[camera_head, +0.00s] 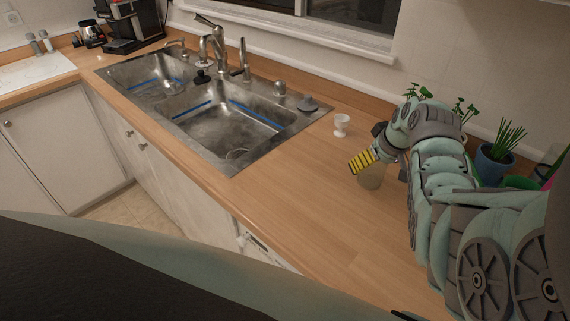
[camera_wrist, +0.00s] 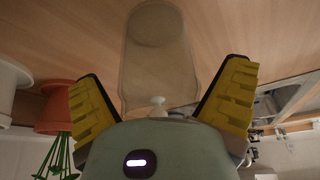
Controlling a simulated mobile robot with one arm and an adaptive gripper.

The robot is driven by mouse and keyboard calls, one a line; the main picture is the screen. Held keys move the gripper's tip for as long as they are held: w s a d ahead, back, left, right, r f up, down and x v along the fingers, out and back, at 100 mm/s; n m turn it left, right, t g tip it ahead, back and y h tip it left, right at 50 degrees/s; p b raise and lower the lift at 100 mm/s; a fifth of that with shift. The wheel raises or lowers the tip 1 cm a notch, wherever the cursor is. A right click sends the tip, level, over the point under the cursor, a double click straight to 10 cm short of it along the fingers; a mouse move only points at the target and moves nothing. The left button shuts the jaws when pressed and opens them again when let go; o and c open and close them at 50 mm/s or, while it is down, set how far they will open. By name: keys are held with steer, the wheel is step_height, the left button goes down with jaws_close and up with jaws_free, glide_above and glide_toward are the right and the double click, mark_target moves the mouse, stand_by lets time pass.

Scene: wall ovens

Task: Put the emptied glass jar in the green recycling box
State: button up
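A clear, tinted glass jar (camera_head: 372,177) stands on the wooden counter at the right in the head view. My gripper (camera_head: 361,161) is beside and partly over it, with its yellow-padded finger in front of the jar's upper part. In the wrist view the jar (camera_wrist: 155,60) lies between the two spread yellow fingers of my gripper (camera_wrist: 162,85), with gaps at both sides. The jar looks empty. A green edge (camera_head: 516,183) shows behind my arm at the right; I cannot tell whether it is the recycling box.
A small white cup (camera_head: 341,124) stands behind the jar, near the sink (camera_head: 225,115). Potted plants (camera_head: 494,160) stand at the back right, partly hidden by my arm. The counter (camera_head: 290,195) left of the jar is clear.

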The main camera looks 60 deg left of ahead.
steer(key=c, duration=1)
steer(key=shift+c, duration=0.6)
steer(key=shift+r, duration=0.15)
